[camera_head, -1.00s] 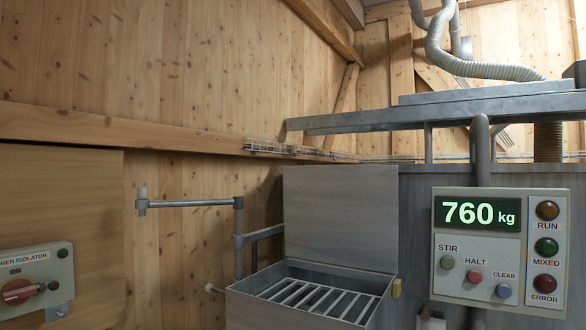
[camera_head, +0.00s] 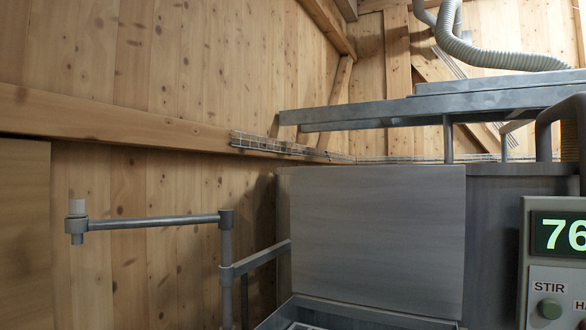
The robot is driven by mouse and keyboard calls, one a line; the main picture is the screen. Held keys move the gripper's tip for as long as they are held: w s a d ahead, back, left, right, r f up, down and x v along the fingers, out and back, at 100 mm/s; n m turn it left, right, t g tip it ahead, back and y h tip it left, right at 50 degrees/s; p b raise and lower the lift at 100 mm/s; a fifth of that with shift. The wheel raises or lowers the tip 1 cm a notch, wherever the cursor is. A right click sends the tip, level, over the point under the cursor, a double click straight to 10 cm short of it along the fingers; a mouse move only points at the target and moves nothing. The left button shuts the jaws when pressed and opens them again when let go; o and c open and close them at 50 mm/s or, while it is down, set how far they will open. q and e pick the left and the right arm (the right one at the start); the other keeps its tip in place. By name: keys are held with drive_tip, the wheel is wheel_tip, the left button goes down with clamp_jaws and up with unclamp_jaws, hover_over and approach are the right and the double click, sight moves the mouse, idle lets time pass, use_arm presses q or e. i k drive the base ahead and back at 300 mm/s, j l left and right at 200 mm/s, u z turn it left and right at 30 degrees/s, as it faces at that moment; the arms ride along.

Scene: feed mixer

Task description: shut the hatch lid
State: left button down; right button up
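The hatch lid (camera_head: 377,240) is a flat grey metal panel. It stands open and upright at the back of the hatch, in the middle of the head view. The hatch box (camera_head: 350,312) shows only its upper rim at the bottom edge, with a small part of the grate inside. Most of the opening is below the view. Neither of my grippers shows in the view.
A grey pipe arm (camera_head: 150,222) on a post reaches out left of the hatch. The control panel (camera_head: 556,262) with a green display stands close on the right, partly cut off. A metal beam (camera_head: 430,112) runs above the lid.

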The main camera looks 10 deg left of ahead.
sight(386, 237)
drive_tip(key=i+j+z, duration=0.15)
drive_tip(key=i+j, duration=0.25)
drive_tip(key=i+j+z, duration=0.15)
drive_tip(key=i+j, duration=0.2)
drive_tip(key=j, duration=0.2)
